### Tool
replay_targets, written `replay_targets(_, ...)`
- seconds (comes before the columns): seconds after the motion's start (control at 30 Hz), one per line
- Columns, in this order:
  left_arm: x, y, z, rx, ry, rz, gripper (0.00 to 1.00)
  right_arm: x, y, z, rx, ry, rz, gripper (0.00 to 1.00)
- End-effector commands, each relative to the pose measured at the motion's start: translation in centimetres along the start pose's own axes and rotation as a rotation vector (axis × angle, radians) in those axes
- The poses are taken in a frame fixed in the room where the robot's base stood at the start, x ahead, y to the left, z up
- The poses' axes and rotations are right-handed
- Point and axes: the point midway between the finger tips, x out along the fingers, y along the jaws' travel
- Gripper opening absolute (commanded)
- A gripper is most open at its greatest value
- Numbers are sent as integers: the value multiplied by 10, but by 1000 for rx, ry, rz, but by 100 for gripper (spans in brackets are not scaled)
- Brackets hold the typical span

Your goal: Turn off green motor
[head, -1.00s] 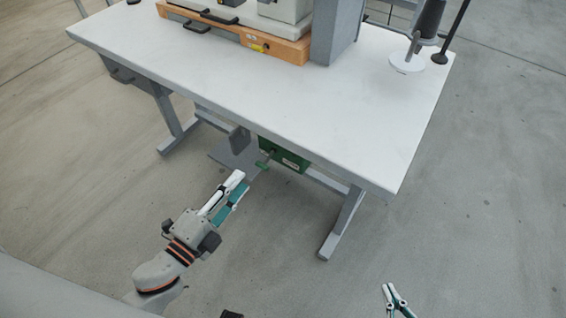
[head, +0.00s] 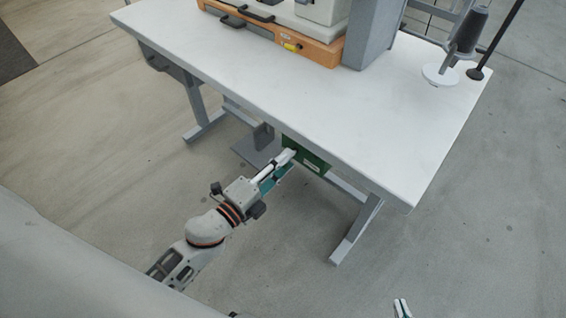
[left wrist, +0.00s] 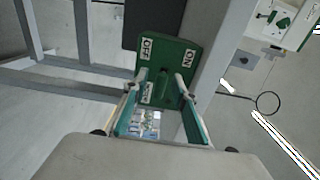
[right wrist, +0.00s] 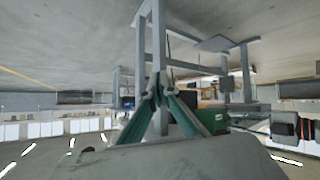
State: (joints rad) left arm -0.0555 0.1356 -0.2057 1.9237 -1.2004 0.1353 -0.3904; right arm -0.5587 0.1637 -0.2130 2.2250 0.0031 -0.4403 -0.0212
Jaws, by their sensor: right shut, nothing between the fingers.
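The green motor box (head: 308,158) hangs under the white table, partly hidden in the head view by the table edge and my left gripper (head: 288,160). In the left wrist view the green motor box (left wrist: 167,53) shows a white OFF label on the left and an ON label on the right. A green knob (left wrist: 162,74) stands on its face. My left gripper (left wrist: 160,76) is open, its fingers on either side of the knob; I cannot tell whether they touch it. My right gripper (head: 401,302) is shut and empty, low and well away from the box.
The white table (head: 270,85) overhangs the box, with grey legs (head: 355,230) beside it. A grey pedal plate (head: 253,150) is left of the box. The floor in front is clear.

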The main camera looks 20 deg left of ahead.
Motion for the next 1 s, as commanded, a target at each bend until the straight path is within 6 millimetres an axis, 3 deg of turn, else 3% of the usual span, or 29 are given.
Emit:
replay_targets(0.17,0,1,0,0,0,1,27,0,0,-1,1,2,1,0)
replay_targets(0.27,0,1,0,0,0,1,1,0,1,-2,1,3,2,0)
replay_targets(0.3,0,0,0,0,0,1,0,0,1,-2,1,3,2,0)
replay_targets(0.47,-1,1,0,-1,0,1,0,0,0,0,2,1,1,0)
replay_targets(0.63,-1,10,-1,-7,0,-9,0,2,-10,17,20,-20,-15,0)
replay_targets(0.7,-1,14,-2,-11,1,-22,0,6,-16,-7,48,32,-24,0)
replay_targets(1.0,-1,21,-2,-13,1,-88,0,13,-41,-27,155,97,-72,0)
